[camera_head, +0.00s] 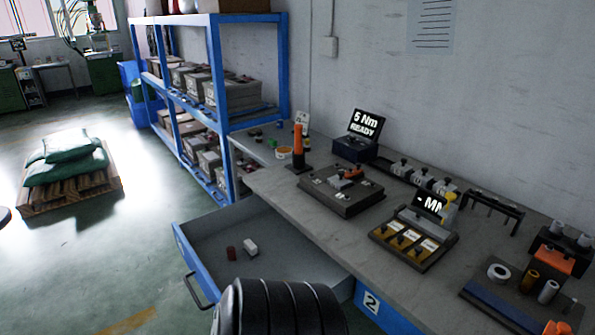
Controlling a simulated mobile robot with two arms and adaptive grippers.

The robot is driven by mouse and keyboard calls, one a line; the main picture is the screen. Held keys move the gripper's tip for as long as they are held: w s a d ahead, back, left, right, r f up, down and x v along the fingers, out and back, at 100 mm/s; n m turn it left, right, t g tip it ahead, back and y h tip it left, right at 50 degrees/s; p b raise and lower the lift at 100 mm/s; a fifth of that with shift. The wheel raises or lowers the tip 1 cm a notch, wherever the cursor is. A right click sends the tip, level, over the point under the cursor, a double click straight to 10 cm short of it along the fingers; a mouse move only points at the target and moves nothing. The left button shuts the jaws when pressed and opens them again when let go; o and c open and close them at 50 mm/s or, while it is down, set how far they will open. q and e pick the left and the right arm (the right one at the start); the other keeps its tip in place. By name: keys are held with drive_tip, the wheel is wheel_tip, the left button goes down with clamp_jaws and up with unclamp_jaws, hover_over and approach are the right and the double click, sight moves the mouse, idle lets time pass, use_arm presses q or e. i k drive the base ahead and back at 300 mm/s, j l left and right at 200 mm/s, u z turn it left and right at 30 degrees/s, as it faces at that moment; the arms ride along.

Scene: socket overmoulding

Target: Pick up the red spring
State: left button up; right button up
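A small dark red cylinder (231,253) stands in the open drawer (205,281) under the workbench; it may be the red spring, but it is too small to make out coils. A small white block (250,247) is just to its right, apart from it. Neither of my grippers shows in the head view. A dark ribbed rounded shape fills the bottom centre and hides part of the drawer's front right area.
The grey workbench (265,187) carries a fixture plate (340,200), a torque display (357,138) reading "5 Nm READY", a gauge box (412,240) and a tool tray (505,296). Blue shelving (282,75) stands behind. A pallet with green sacks (68,157) is on the floor left.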

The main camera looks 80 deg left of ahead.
sight(229, 251)
drive_tip(key=u, duration=3.1)
